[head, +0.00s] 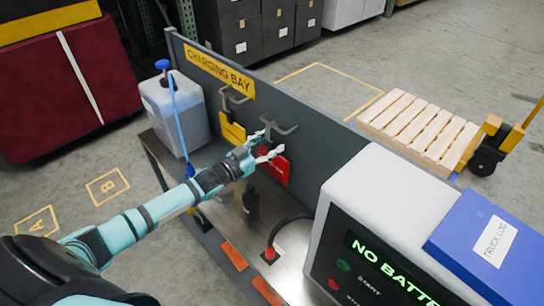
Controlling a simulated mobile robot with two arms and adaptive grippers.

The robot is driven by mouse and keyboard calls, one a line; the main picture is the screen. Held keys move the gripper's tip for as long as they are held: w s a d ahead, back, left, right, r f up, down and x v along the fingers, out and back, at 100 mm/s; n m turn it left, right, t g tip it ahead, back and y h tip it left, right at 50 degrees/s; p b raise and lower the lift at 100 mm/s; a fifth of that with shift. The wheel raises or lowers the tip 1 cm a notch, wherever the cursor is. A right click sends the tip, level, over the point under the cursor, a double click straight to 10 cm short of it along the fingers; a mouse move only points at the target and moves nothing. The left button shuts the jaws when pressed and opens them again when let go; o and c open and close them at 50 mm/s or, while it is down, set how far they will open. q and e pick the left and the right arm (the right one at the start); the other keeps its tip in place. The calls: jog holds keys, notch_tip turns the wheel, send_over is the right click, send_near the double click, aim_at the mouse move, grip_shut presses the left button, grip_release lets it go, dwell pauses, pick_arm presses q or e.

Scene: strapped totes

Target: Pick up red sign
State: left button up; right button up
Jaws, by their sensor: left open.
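The red sign (279,170) hangs from a grey hook on the dark back panel of the charging bay. My left gripper (272,142) is open, with its fingers right in front of the upper part of the red sign. The gripper hides the sign's left part, and I cannot tell whether the fingers touch it. No object shows between the fingers. My right gripper is not in view.
A yellow sign (232,131) hangs on another hook to the left. A white jug (178,112) with a blue pump stands left of my arm. A charger box (379,195) and blue truck log binder (492,236) stand right. A black cable rises from the bench.

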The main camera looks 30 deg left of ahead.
pick_arm(q)
jog(key=shift+w+d, duration=0.25)
jog(key=shift+w, duration=0.4)
grip_shut()
